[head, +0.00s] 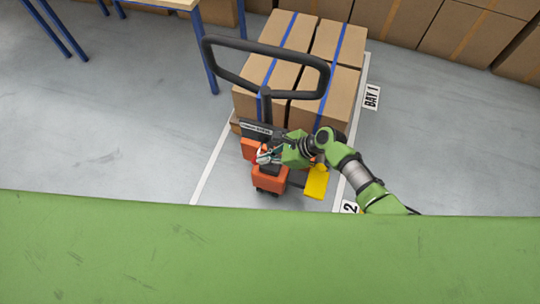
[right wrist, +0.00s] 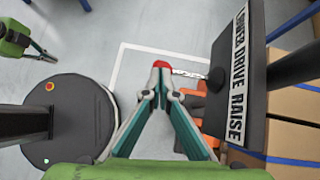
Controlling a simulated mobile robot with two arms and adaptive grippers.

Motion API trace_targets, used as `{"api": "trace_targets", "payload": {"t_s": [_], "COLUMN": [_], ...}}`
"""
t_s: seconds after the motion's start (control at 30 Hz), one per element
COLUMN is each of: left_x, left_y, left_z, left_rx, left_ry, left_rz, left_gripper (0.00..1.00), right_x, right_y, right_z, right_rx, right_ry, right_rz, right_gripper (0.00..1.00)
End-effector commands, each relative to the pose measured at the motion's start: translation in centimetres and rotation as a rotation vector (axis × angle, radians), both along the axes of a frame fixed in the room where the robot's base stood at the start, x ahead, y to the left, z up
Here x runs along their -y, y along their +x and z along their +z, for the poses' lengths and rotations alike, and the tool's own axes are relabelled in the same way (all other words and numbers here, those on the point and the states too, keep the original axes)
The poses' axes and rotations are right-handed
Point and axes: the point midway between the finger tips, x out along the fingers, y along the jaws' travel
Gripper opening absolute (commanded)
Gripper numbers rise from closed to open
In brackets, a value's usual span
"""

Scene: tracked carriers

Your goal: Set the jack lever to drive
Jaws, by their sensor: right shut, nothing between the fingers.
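The pallet jack (head: 270,180) has an orange body and a black loop handle (head: 265,70). Its dark plate (right wrist: 238,75) reads LOWER, DRIVE, RAISE from far to near in the right wrist view. My right gripper (head: 264,157) is shut and empty over the jack body, below the handle; it also fills the middle of the right wrist view (right wrist: 161,82). My left gripper (right wrist: 42,53) shows small at upper left.
Cartons with blue straps (head: 335,85) stand on the load behind the handle. A yellow part (head: 316,183) sits right of the jack body. White floor lines (head: 212,165) flank it. A blue-legged table (head: 210,65) stands at upper left. The floor left of the jack is clear.

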Motion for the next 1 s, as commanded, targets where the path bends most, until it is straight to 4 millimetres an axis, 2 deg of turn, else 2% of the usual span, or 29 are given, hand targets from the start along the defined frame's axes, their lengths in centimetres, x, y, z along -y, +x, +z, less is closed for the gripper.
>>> {"api": "trace_targets", "payload": {"t_s": [0.57,1.0], "left_x": [0.2,0.3], "left_y": [-0.1,-0.1], "left_z": [0.1,0.0], "left_rx": [-0.002,-0.002], "left_ry": [-0.003,-0.004], "left_rz": [0.001,0.001], "left_gripper": [0.00,0.00], "right_x": [-0.1,1.2], "right_y": [0.1,1.0], "right_z": [0.0,0.0], "right_rx": [0.001,0.000], "right_ry": [0.001,0.001], "right_rz": [0.001,0.000], "right_gripper": [0.00,0.00]}}
